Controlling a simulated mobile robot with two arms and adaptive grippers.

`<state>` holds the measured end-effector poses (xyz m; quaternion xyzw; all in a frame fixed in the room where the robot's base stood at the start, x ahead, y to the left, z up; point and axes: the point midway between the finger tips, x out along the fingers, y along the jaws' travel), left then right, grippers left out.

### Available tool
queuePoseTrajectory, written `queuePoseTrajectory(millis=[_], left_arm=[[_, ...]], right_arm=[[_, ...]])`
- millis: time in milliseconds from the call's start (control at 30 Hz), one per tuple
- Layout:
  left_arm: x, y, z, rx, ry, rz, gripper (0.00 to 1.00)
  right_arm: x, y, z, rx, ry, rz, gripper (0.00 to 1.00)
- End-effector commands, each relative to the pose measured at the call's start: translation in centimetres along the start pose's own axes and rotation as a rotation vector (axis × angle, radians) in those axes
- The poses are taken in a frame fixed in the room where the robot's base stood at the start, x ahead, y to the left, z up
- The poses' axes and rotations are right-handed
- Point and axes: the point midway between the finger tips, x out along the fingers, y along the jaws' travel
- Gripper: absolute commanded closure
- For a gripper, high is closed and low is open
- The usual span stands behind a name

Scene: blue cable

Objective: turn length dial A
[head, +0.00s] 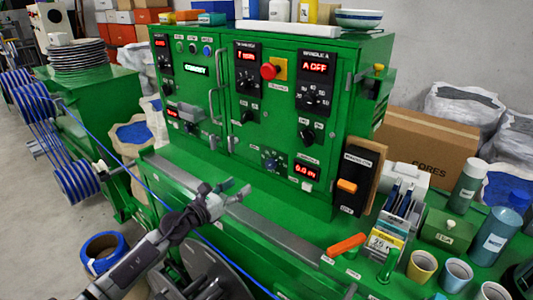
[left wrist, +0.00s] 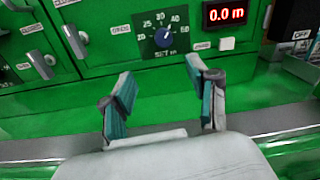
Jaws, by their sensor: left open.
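The length dial (head: 270,160) is a small dark blue knob on a dark green scale plate, low on the green cabinet front. In the left wrist view the dial (left wrist: 165,38) shows above and between my fingers, with numbers around it and "SET m" below. Its pointer seems to tip to the upper right, but is too small to read surely. A red display beside it (left wrist: 226,13) reads 0.0 m. My left gripper (head: 236,189) is open and empty in front of the cabinet, below and left of the dial, apart from it. My right gripper is not in view.
Metal handles (left wrist: 75,40) stick out of the cabinet left of the dial. A blue cable (head: 135,167) runs from the spools past my left arm. An orange-handled tool (head: 347,244), pens and cups crowd the ledge at right. The ledge in front of the dial looks clear.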

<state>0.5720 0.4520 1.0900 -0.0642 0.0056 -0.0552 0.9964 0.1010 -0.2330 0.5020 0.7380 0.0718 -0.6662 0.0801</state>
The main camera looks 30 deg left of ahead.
Motion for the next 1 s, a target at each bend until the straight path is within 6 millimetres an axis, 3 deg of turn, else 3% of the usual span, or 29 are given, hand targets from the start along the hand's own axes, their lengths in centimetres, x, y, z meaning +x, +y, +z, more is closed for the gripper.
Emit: queuePoseTrajectory(millis=[100,167,400,500,733,1000], left_arm=[[0.6,-0.1,0.5,0.045,0.004,-0.01,0.4],[1.3,0.0,0.6,0.042,0.003,-0.009,0.4],[5.8,-0.1,0.7,0.035,0.0,-0.008,0.4],[8.0,-0.1,0.6,0.034,0.0,-0.006,0.4],[12.0,-0.1,0.3,0.032,0.002,-0.007,0.4],[13.8,-0.2,0.2,0.034,0.005,-0.008,0.4]], right_arm=[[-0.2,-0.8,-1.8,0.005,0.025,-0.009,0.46],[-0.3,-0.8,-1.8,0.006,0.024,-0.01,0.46],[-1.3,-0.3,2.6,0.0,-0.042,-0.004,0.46],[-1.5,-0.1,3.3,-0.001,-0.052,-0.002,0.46],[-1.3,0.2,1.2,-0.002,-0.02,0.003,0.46],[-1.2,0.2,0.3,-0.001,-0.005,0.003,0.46]])
